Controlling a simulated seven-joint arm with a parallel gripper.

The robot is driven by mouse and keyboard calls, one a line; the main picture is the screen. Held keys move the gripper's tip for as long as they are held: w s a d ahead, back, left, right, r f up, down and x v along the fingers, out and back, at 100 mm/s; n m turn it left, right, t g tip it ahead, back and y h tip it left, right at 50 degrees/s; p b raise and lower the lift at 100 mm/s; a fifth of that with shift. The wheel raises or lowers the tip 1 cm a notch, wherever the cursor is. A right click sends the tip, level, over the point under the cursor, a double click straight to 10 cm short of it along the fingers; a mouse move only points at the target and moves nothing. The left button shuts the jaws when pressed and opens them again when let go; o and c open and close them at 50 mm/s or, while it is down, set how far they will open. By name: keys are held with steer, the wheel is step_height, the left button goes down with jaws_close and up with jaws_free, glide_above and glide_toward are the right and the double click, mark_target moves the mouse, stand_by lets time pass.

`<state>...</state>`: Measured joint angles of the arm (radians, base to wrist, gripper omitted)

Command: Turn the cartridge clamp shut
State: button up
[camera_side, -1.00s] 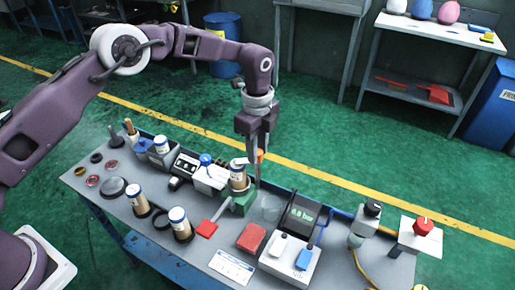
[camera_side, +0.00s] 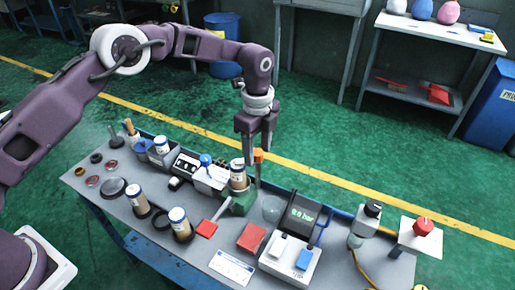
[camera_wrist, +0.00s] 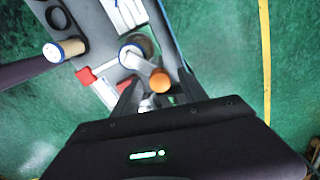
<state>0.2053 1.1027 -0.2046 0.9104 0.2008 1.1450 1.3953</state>
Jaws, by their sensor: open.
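The cartridge clamp has a green base (camera_side: 240,205) with a white-topped cartridge (camera_side: 238,173) standing upright in it. An orange knob (camera_side: 258,156) stands beside the cartridge top; in the wrist view it (camera_wrist: 160,81) sits at the end of a grey arm (camera_wrist: 144,64) running from the cartridge. A grey lever with a red end (camera_side: 206,229) sticks out at the base's front. My gripper (camera_side: 254,168) is open and points down at the knob. In the wrist view its fingers (camera_wrist: 158,88) lie on either side of the knob; contact cannot be told.
A pressure display (camera_side: 301,213), a switch box (camera_side: 290,258) and a red block (camera_side: 252,237) stand to the right. Other cartridges (camera_side: 180,224) stand to the left. A clear round vessel (camera_side: 271,208) is close to the clamp.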

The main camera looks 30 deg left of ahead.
mark_target(257, 152)
step_height(257, 152, up, 7)
stand_by(0.3)
steer(key=shift+r, duration=0.25)
steer(key=s+a+r+n+t, duration=0.2)
steer(key=s+a+r+n, duration=0.3)
steer(key=s+r, duration=0.4)
steer(key=s+a+r+n+t, duration=0.1)
steer(key=s+a+r+n, duration=0.4)
steer(key=s+r, duration=0.4)
steer(key=s+a+f+n+t, duration=0.1)
steer(key=s+a+n, duration=0.1)
steer(key=s+n, duration=0.3)
steer(key=s+a+f+n+t, duration=0.1)
steer(key=s+n, duration=0.4)
steer(key=s, duration=0.8)
steer(key=shift+a+f+t, duration=0.3)
steer(key=shift+a+f, duration=0.3)
steer(key=shift+a, duration=0.3)
